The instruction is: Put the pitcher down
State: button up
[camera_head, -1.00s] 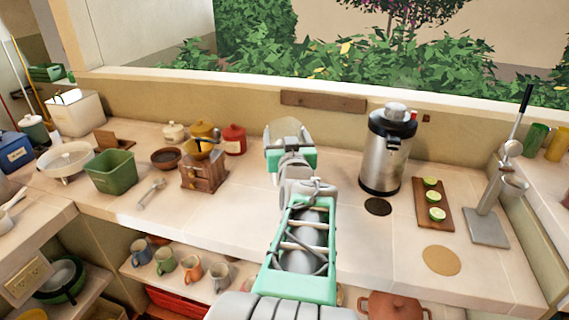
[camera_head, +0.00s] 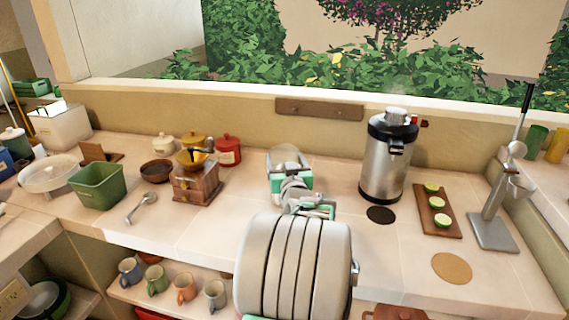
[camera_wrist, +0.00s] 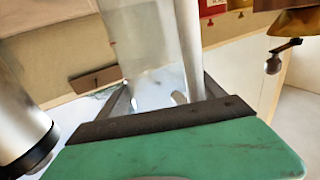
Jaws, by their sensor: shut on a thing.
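The pitcher is a clear, see-through vessel (camera_head: 288,155) at the middle of the counter in the head view, mostly hidden behind my gripper (camera_head: 290,180). In the wrist view its cloudy body (camera_wrist: 140,38) and pale upright handle (camera_wrist: 188,45) rise beyond my fingers. My gripper (camera_wrist: 168,92) is shut on the pitcher, around the handle. The pitcher looks upright. Its base is hidden in the head view, so I cannot tell whether it touches the counter.
A steel urn (camera_head: 388,160) stands right of the pitcher. A wooden grinder (camera_head: 197,183) and red canister (camera_head: 228,150) stand left. A board with cut limes (camera_head: 437,208) and a press (camera_head: 493,228) are farther right. Bare counter (camera_head: 240,210) lies between grinder and gripper.

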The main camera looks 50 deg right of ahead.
jog(key=shift+f+b, duration=0.1)
jog(key=shift+b, duration=0.2)
jog(key=o, duration=2.1)
